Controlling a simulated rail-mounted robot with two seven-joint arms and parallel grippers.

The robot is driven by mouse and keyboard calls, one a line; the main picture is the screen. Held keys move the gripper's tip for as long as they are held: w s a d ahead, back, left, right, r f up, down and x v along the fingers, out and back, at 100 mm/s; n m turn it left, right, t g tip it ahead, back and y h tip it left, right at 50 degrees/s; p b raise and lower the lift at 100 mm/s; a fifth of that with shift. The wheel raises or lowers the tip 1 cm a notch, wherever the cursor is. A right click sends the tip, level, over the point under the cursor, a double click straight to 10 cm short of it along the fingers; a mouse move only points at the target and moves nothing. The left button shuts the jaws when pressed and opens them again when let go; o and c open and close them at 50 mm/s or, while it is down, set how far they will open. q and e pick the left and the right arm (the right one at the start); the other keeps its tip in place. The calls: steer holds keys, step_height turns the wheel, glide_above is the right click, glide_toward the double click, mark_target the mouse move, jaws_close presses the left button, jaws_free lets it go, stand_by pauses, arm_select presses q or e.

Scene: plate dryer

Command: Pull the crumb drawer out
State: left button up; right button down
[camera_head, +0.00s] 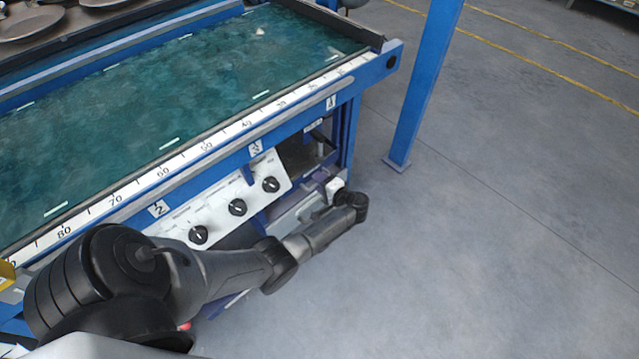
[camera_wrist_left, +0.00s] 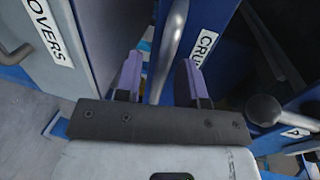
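My left gripper (camera_head: 322,186) is low beside the front of the blue machine, its arm reaching across from the lower left. In the left wrist view, the two purple fingers (camera_wrist_left: 160,80) are apart. A curved metal handle (camera_wrist_left: 169,50) passes through the space between them, nearer the right finger; I see no clear grip on it. A blue panel beside the handle has a white label (camera_wrist_left: 205,45) that begins "CRU", the rest being cut off. The drawer front is mostly hidden in the head view by my arm. My right gripper is out of view.
A grey panel labelled "OVERS" (camera_wrist_left: 47,30), with its own handle (camera_wrist_left: 15,54), is on the left. A black round knob (camera_wrist_left: 264,110) is close at right. A control panel with knobs (camera_head: 237,207) is above my arm. A blue post (camera_head: 425,85) stands right; open floor (camera_head: 500,230) lies beyond.

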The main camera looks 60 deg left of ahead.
arm_select(q)
steer(key=shift+a, duration=0.1)
steer(key=shift+c, duration=0.5)
jaws_close()
